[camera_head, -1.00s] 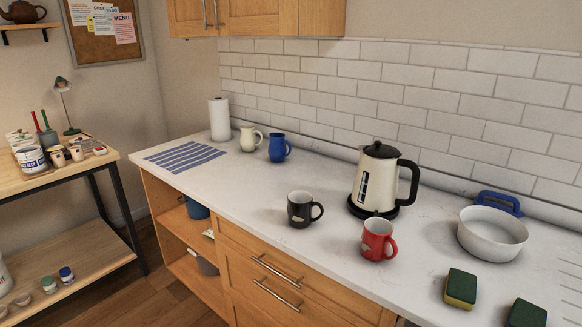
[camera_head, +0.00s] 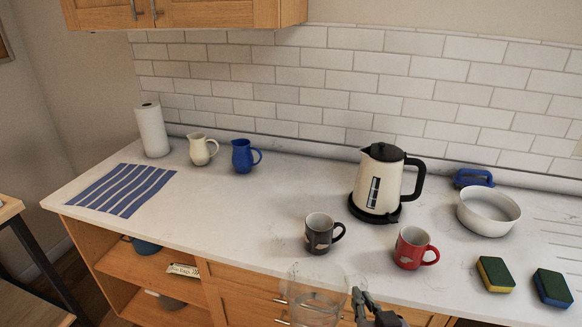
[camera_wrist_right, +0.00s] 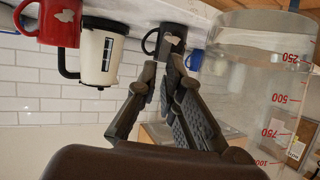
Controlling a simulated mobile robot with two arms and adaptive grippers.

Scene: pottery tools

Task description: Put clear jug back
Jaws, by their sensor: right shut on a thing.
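The clear jug (camera_head: 313,302) is see-through and hangs in front of the counter's front edge, before the drawers, at the bottom of the head view. My right gripper (camera_head: 360,298) is at its right side, shut on it, apparently at the handle. In the right wrist view the jug (camera_wrist_right: 250,85) fills the right side, with red volume marks, beside the gripper fingers (camera_wrist_right: 168,78). The grip point itself is mostly hidden. The white jug (camera_head: 202,149) and blue jug (camera_head: 243,156) stand at the back left of the counter. My left gripper is not in view.
A black mug (camera_head: 318,239), red mug (camera_head: 411,252) and kettle (camera_head: 378,188) stand near the counter's middle. A white bowl (camera_head: 488,213) and two sponges are at right. A striped blue cloth (camera_head: 125,190) and paper roll (camera_head: 151,130) are left. The counter between cloth and black mug is clear.

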